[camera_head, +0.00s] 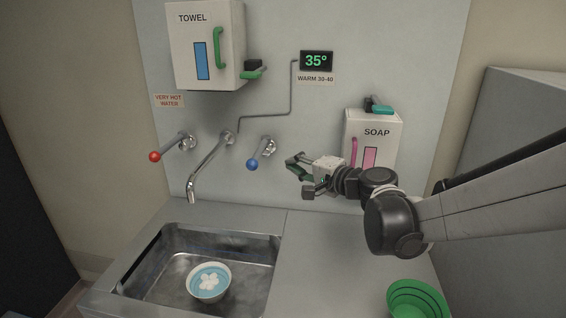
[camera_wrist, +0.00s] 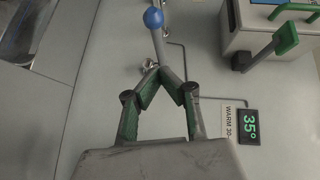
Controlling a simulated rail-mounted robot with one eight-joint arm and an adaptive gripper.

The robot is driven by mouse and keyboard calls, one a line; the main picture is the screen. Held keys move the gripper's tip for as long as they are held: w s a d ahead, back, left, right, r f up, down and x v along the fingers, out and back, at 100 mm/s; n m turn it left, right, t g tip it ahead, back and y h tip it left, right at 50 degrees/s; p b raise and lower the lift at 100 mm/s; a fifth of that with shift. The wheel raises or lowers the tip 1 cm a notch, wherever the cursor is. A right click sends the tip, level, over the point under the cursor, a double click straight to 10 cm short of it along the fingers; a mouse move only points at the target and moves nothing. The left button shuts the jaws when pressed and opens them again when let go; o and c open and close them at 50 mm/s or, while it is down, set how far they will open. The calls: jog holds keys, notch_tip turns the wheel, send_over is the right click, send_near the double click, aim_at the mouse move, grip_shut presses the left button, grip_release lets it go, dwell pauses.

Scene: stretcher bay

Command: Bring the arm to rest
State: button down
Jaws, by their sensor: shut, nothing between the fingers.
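My gripper (camera_head: 298,176) is in front of the back wall, between the blue-knobbed tap handle (camera_head: 253,164) and the soap dispenser (camera_head: 385,128). In the wrist view its two dark fingers with green pads come together at the tips (camera_wrist: 160,72), with nothing between them. The blue knob (camera_wrist: 153,18) shows beyond the fingertips in that view, and contact cannot be told from it. My arm reaches in from the right and partly covers the dispenser's lower front.
A metal sink (camera_head: 150,283) holds a white bowl (camera_head: 209,292) with bluish content. A red-knobbed handle (camera_head: 155,156), a spout (camera_head: 208,168) and a towel dispenser (camera_head: 207,45) are on the left. The display (camera_head: 316,61) reads 35°. A green bowl (camera_head: 417,300) stands at the lower right.

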jog(key=s+d+f+n+g+h+b, duration=0.1)
jog(key=s+d, duration=0.4)
jog(key=s, duration=0.5)
jog(key=s+d+f+n+g+h, duration=0.2)
jog(key=s+d+f+n+h, duration=0.2)
jog(key=s, duration=0.6)
jog(key=s+d+f+n+g+h+b, duration=0.1)
jog(key=s+d+f+n+g+h, duration=0.1)
jog(key=s+d+f+h, duration=0.3)
jog(key=s+d+h, duration=0.1)
jog(key=s+d, duration=0.2)
jog(key=s, duration=0.2)
jog(key=shift+s+d+f+n+b, duration=0.15)
jog(key=shift+s+d+n+b, duration=0.15)
jog(key=shift+s+n, duration=0.1)
jog(key=shift+a, duration=0.1)
